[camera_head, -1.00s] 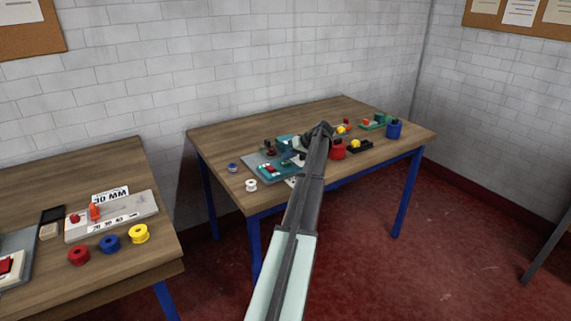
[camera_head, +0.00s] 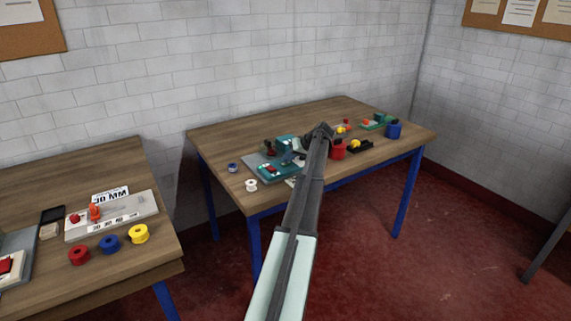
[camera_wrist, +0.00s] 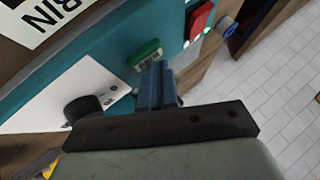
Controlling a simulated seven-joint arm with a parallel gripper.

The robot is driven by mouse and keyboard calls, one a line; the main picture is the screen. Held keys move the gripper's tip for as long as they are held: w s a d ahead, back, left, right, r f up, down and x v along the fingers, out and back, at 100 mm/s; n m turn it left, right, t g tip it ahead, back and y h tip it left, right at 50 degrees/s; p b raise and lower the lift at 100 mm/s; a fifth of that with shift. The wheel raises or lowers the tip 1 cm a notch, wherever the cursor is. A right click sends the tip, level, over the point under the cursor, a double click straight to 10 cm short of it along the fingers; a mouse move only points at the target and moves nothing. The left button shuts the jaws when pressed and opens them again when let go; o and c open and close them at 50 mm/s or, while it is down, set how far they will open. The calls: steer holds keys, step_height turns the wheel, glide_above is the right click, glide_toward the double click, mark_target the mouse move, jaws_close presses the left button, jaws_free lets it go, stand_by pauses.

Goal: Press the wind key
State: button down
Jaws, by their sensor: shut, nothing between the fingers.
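A teal machine panel (camera_wrist: 120,45) fills much of the wrist view. On it sit a green key (camera_wrist: 145,55) with a small label whose text I cannot read surely, and a red key (camera_wrist: 199,20) farther right. I cannot tell from lettering which is the wind key. My gripper (camera_wrist: 157,75) is shut and empty, its blue fingers pointing at the panel with their tips at the lower edge of the green key; contact is unclear. In the head view my gripper (camera_head: 290,158) is over the teal machine (camera_head: 279,175) on the far table.
A black knob (camera_wrist: 85,108) stands on a white plate left of my fingers. White (camera_head: 251,185) and blue (camera_head: 233,168) spools lie left of the machine. A red pot (camera_head: 338,150) and a black tray (camera_head: 360,146) are to its right.

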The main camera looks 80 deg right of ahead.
mark_target(288, 163)
steer(key=shift+r, duration=0.85)
steer(key=shift+r, duration=2.5)
